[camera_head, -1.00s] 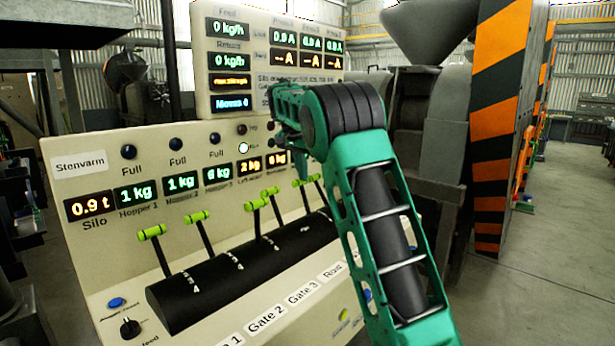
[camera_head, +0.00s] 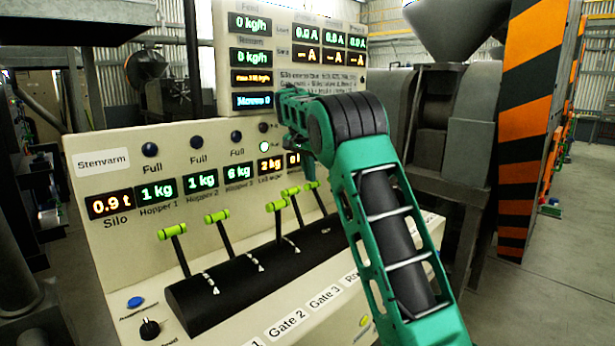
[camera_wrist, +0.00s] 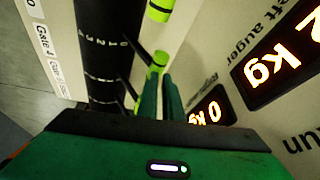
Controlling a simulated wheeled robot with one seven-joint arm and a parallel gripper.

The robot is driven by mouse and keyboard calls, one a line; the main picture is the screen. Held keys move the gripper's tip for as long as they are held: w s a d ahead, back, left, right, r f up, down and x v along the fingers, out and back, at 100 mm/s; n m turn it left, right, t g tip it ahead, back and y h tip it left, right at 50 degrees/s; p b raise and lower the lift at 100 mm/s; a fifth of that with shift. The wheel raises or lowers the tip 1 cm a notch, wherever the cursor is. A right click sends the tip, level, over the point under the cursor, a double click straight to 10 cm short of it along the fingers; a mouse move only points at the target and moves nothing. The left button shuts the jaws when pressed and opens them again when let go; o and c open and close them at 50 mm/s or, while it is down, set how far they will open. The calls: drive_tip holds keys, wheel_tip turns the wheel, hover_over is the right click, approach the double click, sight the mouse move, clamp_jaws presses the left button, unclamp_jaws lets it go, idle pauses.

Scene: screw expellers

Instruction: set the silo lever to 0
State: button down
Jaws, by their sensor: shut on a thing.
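The cream control panel (camera_head: 110,240) carries a row of levers with lime-green handles on a black curved housing (camera_head: 215,305). The leftmost lever (camera_head: 172,232) stands below the Silo readout (camera_head: 110,204), which shows 0.9 t. More levers follow to the right (camera_head: 217,216). My gripper (camera_head: 308,170) is at the right end of the row, partly hidden by my arm. In the wrist view my gripper (camera_wrist: 160,82) is shut on a green lever handle (camera_wrist: 157,60), beside a readout of 0 kg (camera_wrist: 208,112). Which lever is the silo lever cannot be read for certain.
Another green handle (camera_wrist: 159,10) is close to the held one in the wrist view. An upright display board (camera_head: 290,60) rises behind the levers. An orange-and-black striped pillar (camera_head: 530,100) stands to the right, with open floor (camera_head: 560,285) beside it.

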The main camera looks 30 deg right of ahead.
drive_tip(key=shift+f, duration=0.45)
drive_tip(key=w+a+r, duration=0.1)
drive_tip(key=a+r, duration=0.3)
drive_tip(key=r, duration=0.8)
drive_tip(key=shift+r, duration=0.25)
drive_tip(key=s+d+f+n+g+y, duration=0.1)
drive_tip(key=s+d+f, duration=0.15)
drive_tip(key=s, duration=0.65)
drive_tip(key=s+d+f, duration=0.1)
drive_tip(key=s+d, duration=0.2)
drive_tip(key=s, duration=0.5)
drive_tip(key=s+d+f+n+g+y, duration=0.1)
drive_tip(key=s+d, duration=0.1)
drive_tip(key=s, duration=0.7)
drive_tip(key=s+a+f+n, duration=0.1)
drive_tip(key=s+a+f, duration=0.3)
drive_tip(key=s, duration=0.6)
drive_tip(key=s+a+f+n+y, duration=0.1)
drive_tip(key=s+a+f, duration=0.3)
drive_tip(key=s+f, duration=0.5)
drive_tip(key=s+a+f+n+y, duration=0.1)
drive_tip(key=s+a+f, duration=0.3)
drive_tip(key=s, duration=0.9)
wheel_tip(320, 180, down, 3)
drive_tip(key=shift+s+r+n+g, duration=0.1)
drive_tip(key=shift+s+n+g, duration=0.25)
drive_tip(key=shift+n, duration=0.35)
